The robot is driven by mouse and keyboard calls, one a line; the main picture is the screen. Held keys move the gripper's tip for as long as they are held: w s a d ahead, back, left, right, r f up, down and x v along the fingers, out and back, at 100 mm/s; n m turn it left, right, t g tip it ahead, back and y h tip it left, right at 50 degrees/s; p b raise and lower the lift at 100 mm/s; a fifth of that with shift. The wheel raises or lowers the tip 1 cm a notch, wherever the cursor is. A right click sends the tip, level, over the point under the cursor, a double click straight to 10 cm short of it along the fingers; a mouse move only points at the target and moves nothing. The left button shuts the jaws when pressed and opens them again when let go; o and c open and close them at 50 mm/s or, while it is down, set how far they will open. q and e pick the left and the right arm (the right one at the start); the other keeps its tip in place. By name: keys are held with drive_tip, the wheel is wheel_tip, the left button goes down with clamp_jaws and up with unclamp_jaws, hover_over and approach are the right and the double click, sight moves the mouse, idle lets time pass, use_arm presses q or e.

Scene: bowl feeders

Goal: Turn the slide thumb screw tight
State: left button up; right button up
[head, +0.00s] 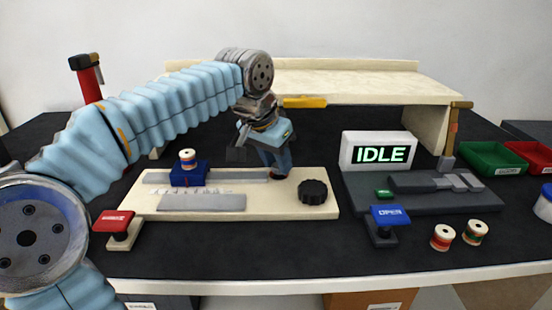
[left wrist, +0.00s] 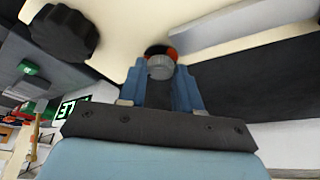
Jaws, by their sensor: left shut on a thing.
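The slide thumb screw shows in the left wrist view as a grey knurled knob (left wrist: 160,67), with an orange and dark ring behind it. My left gripper (left wrist: 163,85) is shut on it, with blue fingers on both sides. In the head view the left gripper (head: 279,172) points down at the right end of the grey slide rail (head: 225,175), and it hides the screw there. The rail lies on a cream board (head: 255,206). A blue carriage (head: 188,177) with a spool (head: 187,158) on top sits toward the rail's left part. My right gripper is not in view.
A black knob (head: 313,192) stands on the board close to the right of the gripper. A red button (head: 113,221) is at the board's left front. A display reading IDLE (head: 378,151), a blue button (head: 389,216) and two spools (head: 443,237) are to the right. A raised shelf (head: 350,88) stands behind.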

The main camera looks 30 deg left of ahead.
use_arm(q)
drive_tip(key=shift+m, duration=0.3)
drive_tip(key=m, duration=0.1)
drive_tip(key=m+h+p, duration=0.1)
drive_tip(key=shift+a+r+m+p, duration=0.1)
drive_tip(key=shift+a+m+p, duration=0.1)
drive_tip(key=shift+m+p, duration=0.15)
drive_tip(key=m, duration=0.1)
drive_tip(key=m+g+h+p, duration=0.1)
drive_tip(key=m, duration=0.1)
drive_tip(key=shift+w+a+m+h, duration=0.1)
drive_tip(key=shift+w+m+h, duration=0.05)
drive_tip(key=shift+m+h, duration=0.15)
drive_tip(key=m+g, duration=0.1)
drive_tip(key=m, duration=0.2)
drive_tip(key=shift+w+a+m+h+p, duration=0.1)
drive_tip(key=shift+w+m+h+p, duration=0.05)
drive_tip(key=shift+m+h+p, duration=0.25)
drive_tip(key=shift+w+a+m+g, duration=0.15)
drive_tip(key=shift+m+g, duration=0.75)
drive_tip(key=shift+m, duration=1.15)
drive_tip(key=o, duration=1)
drive_tip(key=shift+o, duration=0.2)
